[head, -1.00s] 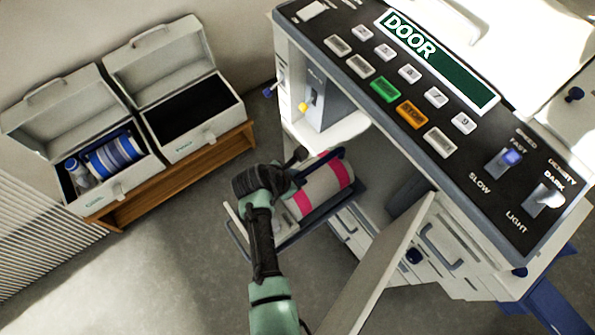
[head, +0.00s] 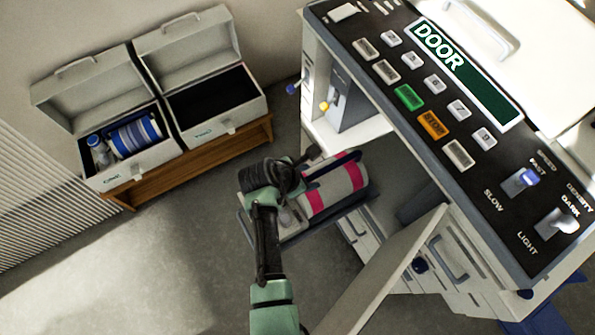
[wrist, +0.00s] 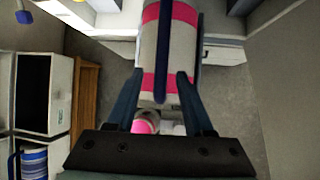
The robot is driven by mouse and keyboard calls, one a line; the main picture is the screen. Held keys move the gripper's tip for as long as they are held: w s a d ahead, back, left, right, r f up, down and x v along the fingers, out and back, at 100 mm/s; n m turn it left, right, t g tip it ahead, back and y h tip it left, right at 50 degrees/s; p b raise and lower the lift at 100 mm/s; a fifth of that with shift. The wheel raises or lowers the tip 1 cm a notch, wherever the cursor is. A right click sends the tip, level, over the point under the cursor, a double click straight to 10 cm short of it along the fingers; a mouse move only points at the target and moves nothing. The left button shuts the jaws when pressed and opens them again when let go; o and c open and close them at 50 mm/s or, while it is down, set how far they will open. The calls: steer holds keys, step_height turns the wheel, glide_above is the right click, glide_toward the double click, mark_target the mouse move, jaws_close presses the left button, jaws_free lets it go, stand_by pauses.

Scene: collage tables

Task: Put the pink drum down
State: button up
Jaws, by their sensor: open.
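The pink drum (head: 335,186) is a pale grey cylinder with two pink bands and a dark blue bar along it. It lies on its side on a dark-edged tray (head: 291,240) low at the front of the copier-like machine. In the wrist view the drum (wrist: 175,52) runs away from me, beyond and between my fingertips. My gripper (head: 306,168) is open at the drum's near left end. In the wrist view my gripper (wrist: 160,76) has a finger on either side; I cannot tell whether they touch the drum. A small pink-capped bottle (wrist: 146,122) shows below the drum.
The machine (head: 470,215) with its button panel fills the right. An open door panel (head: 385,270) juts out right of my arm. Two open grey cases (head: 130,172) (head: 220,120) stand on a wooden bench (head: 240,150); the left holds a blue-banded drum (head: 135,136). Floor at lower left is clear.

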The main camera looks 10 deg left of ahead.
steer(key=p+v, duration=0.1)
steer(key=v, duration=0.8)
steer(key=w+r+m+t+y, duration=0.1)
steer(key=w+r+m+t, duration=0.3)
steer(key=r, duration=0.7)
steer(key=w+r+m+t+y, duration=0.1)
steer(key=w+r+m+t, duration=0.4)
steer(key=r, duration=0.6)
steer(key=w+r+m+t+y, duration=0.1)
steer(key=w+r+m, duration=0.2)
steer(key=w+r, duration=0.55)
steer(key=s+d+r+m+t, duration=0.1)
steer(key=s+r+m+t, duration=0.2)
steer(key=r, duration=0.7)
steer(key=s+r+m+t, duration=0.2)
steer(key=s+r+m, duration=0.1)
steer(key=r, duration=0.7)
steer(key=s+d+r+m+t, duration=0.1)
steer(key=s+r+m+t, duration=0.2)
steer(key=s+r, duration=0.4)
steer(key=s+d+r+m+t+y, duration=0.1)
steer(key=s+d+r+m+t, duration=0.1)
steer(key=s+r, duration=0.5)
step_height(320, 180, up, 5)
steer(key=m+t, duration=0.1)
steer(key=t, duration=0.1)
steer(key=shift+f+m+t, duration=0.15)
steer(key=shift+m+t, duration=0.15)
steer(key=shift+m, duration=0.1)
steer(key=shift+w, duration=0.1)
